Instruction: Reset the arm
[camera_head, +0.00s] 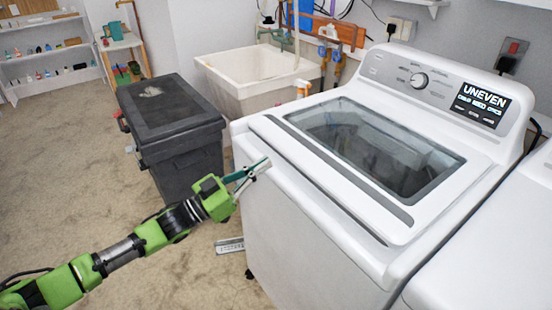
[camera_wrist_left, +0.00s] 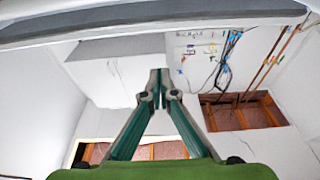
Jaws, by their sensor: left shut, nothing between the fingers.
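My left arm (camera_head: 120,254) is green and black and reaches in from the lower left in the head view. Its gripper (camera_head: 258,168) is shut and empty, at the front left edge of the white washing machine (camera_head: 310,240). I cannot tell whether the fingertips touch the machine. In the left wrist view the two green-sided fingers (camera_wrist_left: 158,85) meet at their tips, with nothing between them. My right gripper is not in view.
The washer's glass lid (camera_head: 375,150) is closed. A dark lidded bin (camera_head: 175,125) stands left of the washer, and a white utility sink (camera_head: 255,75) is behind. A second white appliance (camera_head: 500,240) is at right. Carpet at left (camera_head: 60,160) is clear.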

